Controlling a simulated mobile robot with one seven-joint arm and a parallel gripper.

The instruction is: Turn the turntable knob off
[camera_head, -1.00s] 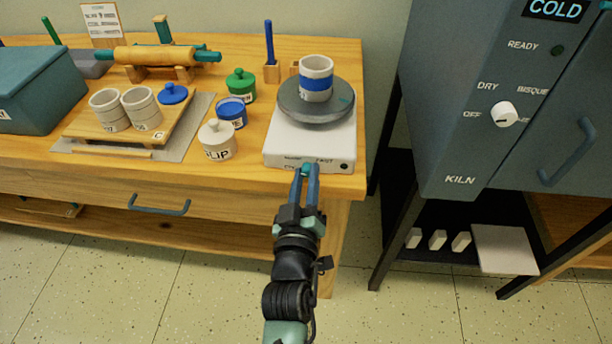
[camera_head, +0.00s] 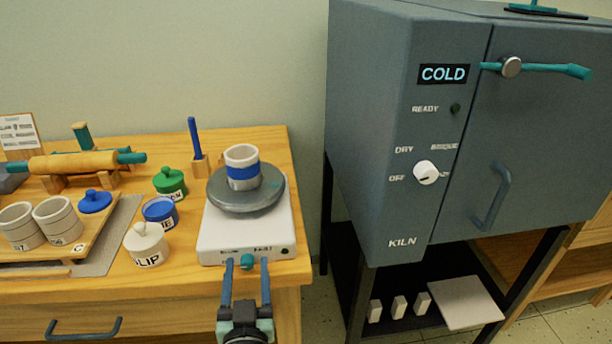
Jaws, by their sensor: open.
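The turntable (camera_head: 222,237) is a white box with a round grey plate (camera_head: 262,201), at the right end of the wooden table. A white cup with a blue band (camera_head: 242,170) stands on the plate. The teal turntable knob (camera_head: 247,261) is on the box's front face, and some lettering shows beside it. My gripper (camera_head: 246,272) is below and in front of the turntable, fingers pointing at its front. It is open and empty, its two fingers on either side of the knob as seen here. Whether they touch it, I cannot tell.
The grey kiln (camera_head: 375,130) with a white dial (camera_head: 426,172) stands to the right.

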